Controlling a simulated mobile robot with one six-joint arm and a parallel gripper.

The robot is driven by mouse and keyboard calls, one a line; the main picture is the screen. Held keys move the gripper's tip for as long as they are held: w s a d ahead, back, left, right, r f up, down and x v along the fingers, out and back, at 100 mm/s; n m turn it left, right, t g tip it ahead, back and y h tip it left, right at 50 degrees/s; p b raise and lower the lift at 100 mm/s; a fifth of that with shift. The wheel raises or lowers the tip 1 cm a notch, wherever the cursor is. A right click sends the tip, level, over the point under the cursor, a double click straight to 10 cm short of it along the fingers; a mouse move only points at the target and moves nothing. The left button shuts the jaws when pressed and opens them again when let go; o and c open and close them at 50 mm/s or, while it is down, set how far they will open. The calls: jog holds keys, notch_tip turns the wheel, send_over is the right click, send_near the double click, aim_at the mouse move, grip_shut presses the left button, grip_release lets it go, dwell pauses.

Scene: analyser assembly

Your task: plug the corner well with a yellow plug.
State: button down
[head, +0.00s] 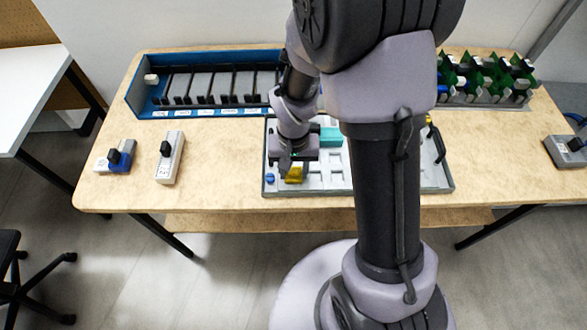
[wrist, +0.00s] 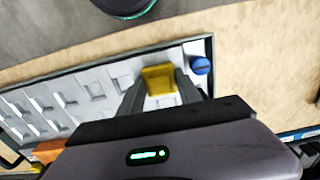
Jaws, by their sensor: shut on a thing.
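My gripper (head: 293,166) is over the front left corner of the grey tray (head: 398,189), pointing down. It is shut on a yellow plug (head: 294,175). In the wrist view the yellow plug (wrist: 158,79) sits between the two fingertips (wrist: 160,88), at the tray's corner end. Several square wells in the tray look empty.
A teal block (head: 330,137) lies in the tray behind my gripper. A blue rack (head: 140,101) stands at the back left, green boards (head: 485,72) at the back right. Small grey devices (head: 169,158) stand at left.

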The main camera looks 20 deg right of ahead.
jog(key=c, duration=0.7)
grip_release()
jog(key=shift+c, duration=0.2)
jog(key=shift+s, duration=0.1)
jog(key=c, duration=0.4)
jog(key=shift+o, duration=0.2)
jog(key=shift+r, duration=0.15)
jog(key=shift+r+p, duration=1.55)
jog(key=shift+r, duration=0.3)
notch_tip(320, 180, up, 7)
jog(key=p, duration=0.5)
jog(key=shift+f, duration=0.1)
